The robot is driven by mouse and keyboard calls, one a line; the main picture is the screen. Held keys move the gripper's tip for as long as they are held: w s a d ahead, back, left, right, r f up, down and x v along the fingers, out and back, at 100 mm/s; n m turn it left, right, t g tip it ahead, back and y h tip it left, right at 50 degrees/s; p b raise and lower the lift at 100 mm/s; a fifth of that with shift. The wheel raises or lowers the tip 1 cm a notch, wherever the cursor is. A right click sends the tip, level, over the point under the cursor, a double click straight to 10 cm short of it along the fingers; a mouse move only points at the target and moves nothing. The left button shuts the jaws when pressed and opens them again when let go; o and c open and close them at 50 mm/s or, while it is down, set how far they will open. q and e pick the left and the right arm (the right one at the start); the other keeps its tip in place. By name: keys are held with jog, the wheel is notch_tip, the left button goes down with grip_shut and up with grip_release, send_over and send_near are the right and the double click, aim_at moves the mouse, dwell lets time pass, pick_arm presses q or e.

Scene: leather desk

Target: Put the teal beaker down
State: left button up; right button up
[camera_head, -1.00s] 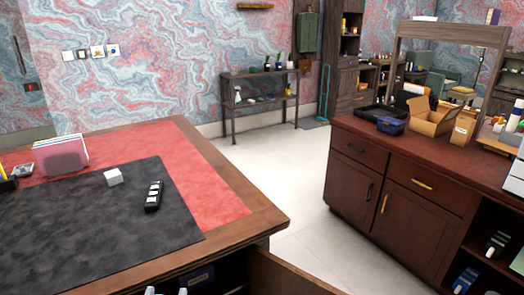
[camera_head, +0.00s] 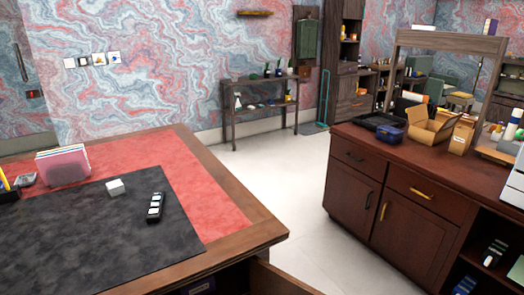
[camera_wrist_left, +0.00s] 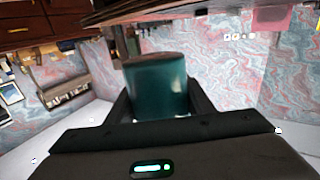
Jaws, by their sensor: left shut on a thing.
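The teal beaker (camera_wrist_left: 157,90) shows in the left wrist view, between the two dark fingers of my left gripper (camera_wrist_left: 160,98). The gripper is shut on it. The beaker's dark end faces the top of the picture, and its lower part is partly hidden by the gripper body. In the head view neither the beaker nor either gripper shows. The desk (camera_head: 262,225) with its red leather top and black mat (camera_head: 90,235) fills the lower left of the head view.
An open drawer or door (camera_head: 280,280) juts out at the desk's front. A brown cabinet (camera_head: 350,205) stands right. The mat's front is clear.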

dwell(0.5)
pick_arm(q)
jog(key=w+d+r+m+g+h, duration=0.2)
jog(key=w+d+m+g+h, duration=0.2)
jog(key=d+h, duration=0.4)
jog(key=w+d+r+m+g+h, duration=0.2)
jog(key=w+d+m+g+h, duration=0.3)
jog(key=d+m+h, duration=0.3)
jog(key=shift+w+d+m+g, duration=0.15)
jog(key=shift+d+m+g, duration=0.2)
jog(key=shift+d, duration=0.7)
jog(key=shift+r, duration=0.1)
